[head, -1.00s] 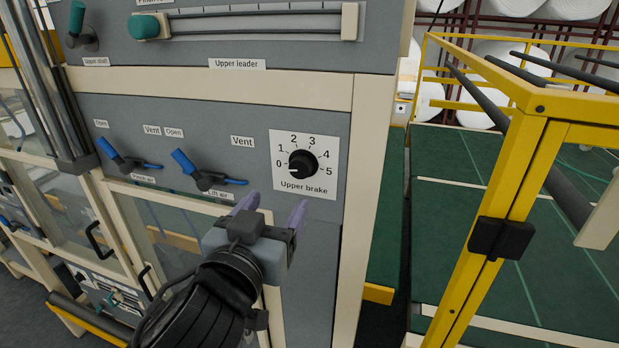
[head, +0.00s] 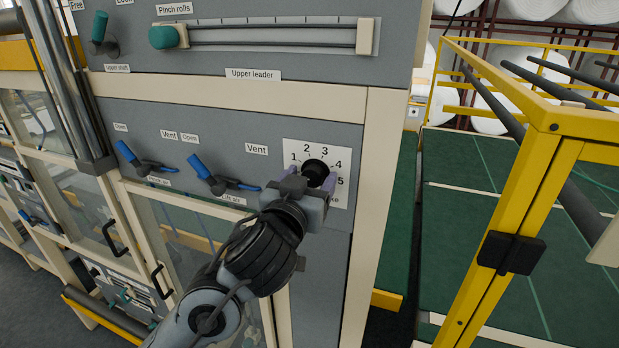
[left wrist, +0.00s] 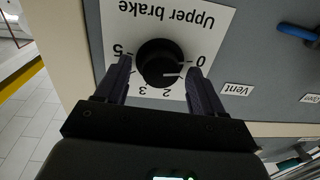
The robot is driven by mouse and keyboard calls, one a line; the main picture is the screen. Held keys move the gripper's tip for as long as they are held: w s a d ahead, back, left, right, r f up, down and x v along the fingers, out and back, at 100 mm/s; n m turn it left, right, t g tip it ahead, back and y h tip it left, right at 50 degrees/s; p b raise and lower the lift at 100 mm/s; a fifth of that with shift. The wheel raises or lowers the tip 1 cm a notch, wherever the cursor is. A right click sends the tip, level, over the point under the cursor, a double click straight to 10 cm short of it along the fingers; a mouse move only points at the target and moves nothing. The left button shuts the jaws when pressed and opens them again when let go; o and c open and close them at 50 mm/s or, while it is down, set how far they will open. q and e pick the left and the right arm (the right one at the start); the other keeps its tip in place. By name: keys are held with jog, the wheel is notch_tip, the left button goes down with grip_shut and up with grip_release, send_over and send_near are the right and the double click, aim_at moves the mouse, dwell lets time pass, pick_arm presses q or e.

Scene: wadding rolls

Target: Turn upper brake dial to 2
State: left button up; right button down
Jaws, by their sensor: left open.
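The upper brake dial (head: 316,170) is a round black knob on a white plate numbered 0 to 5, on the grey panel. In the left wrist view the dial (left wrist: 158,62) appears upside down. A pale mark on its face lies toward the 0–1 side; its exact reading is unclear. My left gripper (head: 306,182) is open in front of the dial. In the left wrist view its purple fingers (left wrist: 161,75) stand on either side of the knob, with gaps visible. It hides the plate's lower left in the head view. My right gripper is not in view.
Two blue-handled levers (head: 206,172) (head: 132,158) project from the panel left of the dial. The upper leader slider (head: 270,37) is above. A yellow frame (head: 510,215) stands to the right, beyond the panel's cream edge post.

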pick_arm(q)
jog(key=c, duration=1.1)
jog(key=shift+o, duration=0.2)
jog(key=m+b, duration=0.1)
jog(key=m, duration=0.1)
jog(key=shift+f+m+b, duration=0.15)
jog(key=shift+m+b, duration=0.2)
jog(key=shift+m, duration=0.05)
jog(key=m+b, duration=0.2)
jog(key=m, duration=0.2)
jog(key=shift+d, duration=0.1)
jog(key=m+b, duration=0.2)
jog(key=m, duration=0.3)
jog(key=shift+f, duration=0.1)
jog(key=shift+m+h+b, duration=0.4)
jog(key=shift+m+b, duration=0.4)
jog(key=shift+m, duration=1.3)
